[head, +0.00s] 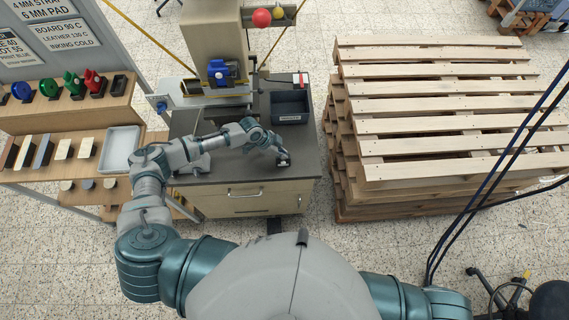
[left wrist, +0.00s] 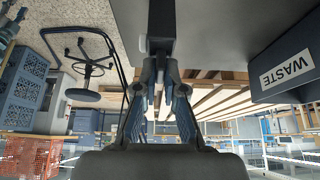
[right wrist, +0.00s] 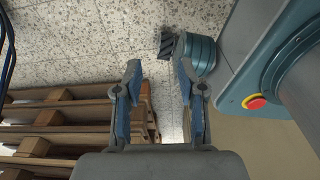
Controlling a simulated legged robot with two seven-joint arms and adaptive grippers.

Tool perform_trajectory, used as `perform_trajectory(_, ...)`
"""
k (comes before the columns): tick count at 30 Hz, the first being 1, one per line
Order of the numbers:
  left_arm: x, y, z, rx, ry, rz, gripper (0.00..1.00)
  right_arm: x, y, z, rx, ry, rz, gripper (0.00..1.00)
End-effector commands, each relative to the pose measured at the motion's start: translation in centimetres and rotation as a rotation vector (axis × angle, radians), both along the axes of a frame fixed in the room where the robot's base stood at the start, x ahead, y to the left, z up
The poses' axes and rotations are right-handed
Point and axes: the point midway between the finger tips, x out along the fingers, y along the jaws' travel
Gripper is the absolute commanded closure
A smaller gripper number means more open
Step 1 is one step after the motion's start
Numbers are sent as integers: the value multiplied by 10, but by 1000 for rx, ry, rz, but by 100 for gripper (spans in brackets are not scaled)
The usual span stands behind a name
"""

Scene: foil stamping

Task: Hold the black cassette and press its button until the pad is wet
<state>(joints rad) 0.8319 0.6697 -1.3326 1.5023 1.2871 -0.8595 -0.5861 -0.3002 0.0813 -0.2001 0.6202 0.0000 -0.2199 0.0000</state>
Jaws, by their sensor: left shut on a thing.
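My left gripper (head: 281,156) is over the right front part of the grey worktop. It is shut on a small dark thing that looks like the black cassette (head: 284,162). In the left wrist view the dark body of the cassette (left wrist: 161,22) sits between the fingers of the left gripper (left wrist: 162,75). The fingers hide part of it, and I cannot make out its button or pad. My right gripper (right wrist: 156,75) is open and empty, with floor and pallets beyond it. It does not show in the head view.
A dark bin (head: 291,107) stands at the worktop's back right, beside a press with a blue part (head: 222,72). Coloured items stand on the upper left shelf (head: 60,112); blocks and a white tray (head: 120,148) lie below. Stacked wooden pallets (head: 440,110) fill the right.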

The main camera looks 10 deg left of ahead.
Motion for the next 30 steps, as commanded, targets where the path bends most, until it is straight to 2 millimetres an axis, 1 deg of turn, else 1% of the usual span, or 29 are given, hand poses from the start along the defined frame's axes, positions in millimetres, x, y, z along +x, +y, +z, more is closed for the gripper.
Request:
perform_trajectory(9, -2, 0, -2, 2, 5, -1, 100, 0, 3, 0, 3, 1, -1, 60)
perform_trajectory(10, -2, 0, -2, 2, 5, -1, 100, 0, 3, 0, 3, 1, -1, 62)
perform_trajectory(11, -2, 0, -2, 2, 5, -1, 100, 0, 2, 0, 3, 1, -1, 70)
perform_trajectory(12, -2, 0, -2, 2, 5, -1, 100, 2, 2, 0, 2, -2, 2, 80)
perform_trajectory(14, -2, 0, -2, 3, 5, -1, 100, 12, 3, 1, 3, -11, 15, 95)
perform_trajectory(15, -2, 0, -2, 3, 5, -1, 100, 24, 6, 3, 5, -23, 31, 100)
perform_trajectory(17, -2, 0, -2, 3, 5, -1, 100, 49, 12, 8, 10, -46, 66, 100)
perform_trajectory(20, -2, 0, -2, 3, 5, -1, 100, 111, 31, 26, 22, -100, 165, 100)
perform_trajectory(21, -2, 1, -3, 3, 5, -1, 100, 140, 42, 37, 29, -128, 217, 100)
perform_trajectory(22, -2, 1, -3, 3, 5, -1, 100, 162, 51, 47, 34, -149, 260, 100)
perform_trajectory(23, -2, 1, -3, 3, 5, -1, 100, 185, 61, 59, 39, -172, 305, 100)
perform_trajectory(24, -2, 1, -3, 3, 5, -1, 100, 213, 76, 77, 47, -201, 369, 100)
perform_trajectory(26, -2, 1, -3, 3, 5, -1, 100, 251, 99, 107, 57, -244, 466, 100)
perform_trajectory(27, -2, 1, -3, 3, 5, -1, 100, 274, 115, 129, 63, -276, 537, 100)
perform_trajectory(29, -2, 1, -3, 3, 5, -1, 100, 304, 140, 166, 73, -323, 644, 100)
perform_trajectory(30, -2, 1, -3, 3, 5, -1, 100, 320, 158, 193, 79, -356, 722, 100)
